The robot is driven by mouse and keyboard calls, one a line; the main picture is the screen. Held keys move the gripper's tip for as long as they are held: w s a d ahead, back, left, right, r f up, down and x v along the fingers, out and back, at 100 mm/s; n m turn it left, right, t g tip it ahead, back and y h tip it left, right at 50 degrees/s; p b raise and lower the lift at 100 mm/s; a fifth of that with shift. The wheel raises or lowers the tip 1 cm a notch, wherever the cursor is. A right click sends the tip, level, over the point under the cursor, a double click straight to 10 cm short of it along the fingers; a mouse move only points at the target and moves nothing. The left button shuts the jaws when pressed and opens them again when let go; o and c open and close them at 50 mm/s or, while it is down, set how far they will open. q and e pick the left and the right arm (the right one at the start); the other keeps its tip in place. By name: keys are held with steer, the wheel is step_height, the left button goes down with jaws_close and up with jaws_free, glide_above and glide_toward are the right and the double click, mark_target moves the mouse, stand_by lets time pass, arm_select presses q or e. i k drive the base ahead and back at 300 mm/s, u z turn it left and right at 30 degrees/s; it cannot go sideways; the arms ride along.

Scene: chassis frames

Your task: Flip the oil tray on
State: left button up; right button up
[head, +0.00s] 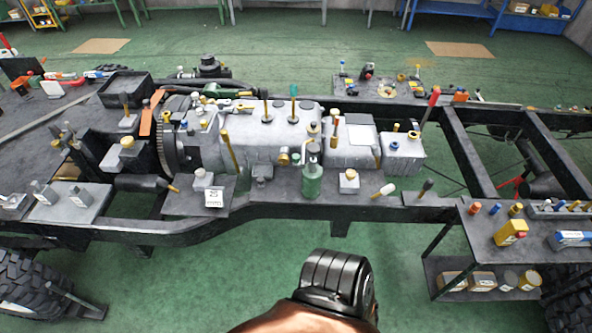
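A dark, open-topped rectangular tray (126,98) sits on the chassis at the upper left, left of the grey engine and gearbox block (265,139). I cannot tell whether this is the oil tray, and no switch or label on it is readable. Neither my left nor my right gripper shows in the head view. A black ribbed part at the bottom middle looks like a link of my own arm, and no fingers show on it.
A green bottle (312,184) and several small tools stand along the frame's near edge. A red-handled lever (431,107) rises right of the block. A shelved cart (484,242) with boxes is at the lower right. Green floor (215,280) is clear in front.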

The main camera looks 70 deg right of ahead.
mark_target(261, 171)
steer(key=z, duration=3.8)
steer(key=i, duration=0.95)
steer(key=u, duration=1.95)
